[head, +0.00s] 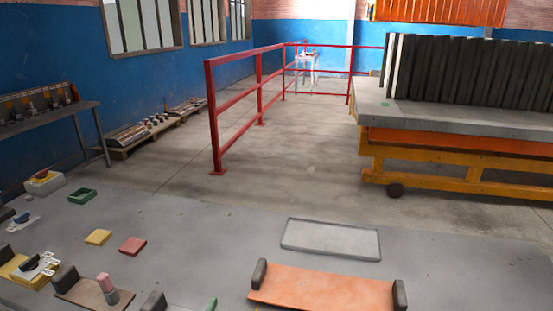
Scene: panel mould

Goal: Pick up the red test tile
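The red test tile (132,246) is a small flat reddish square. It lies on the grey tabletop in the left half of the head view, just below and right of a similar yellow tile (98,237). Nothing touches or covers the red tile. Neither of my grippers shows in the head view, so their state is hidden.
A green open frame (83,196) lies behind the tiles. A shallow grey tray (331,239) and an orange board with dark end grips (322,289) lie to the right. Table around the red tile is clear.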

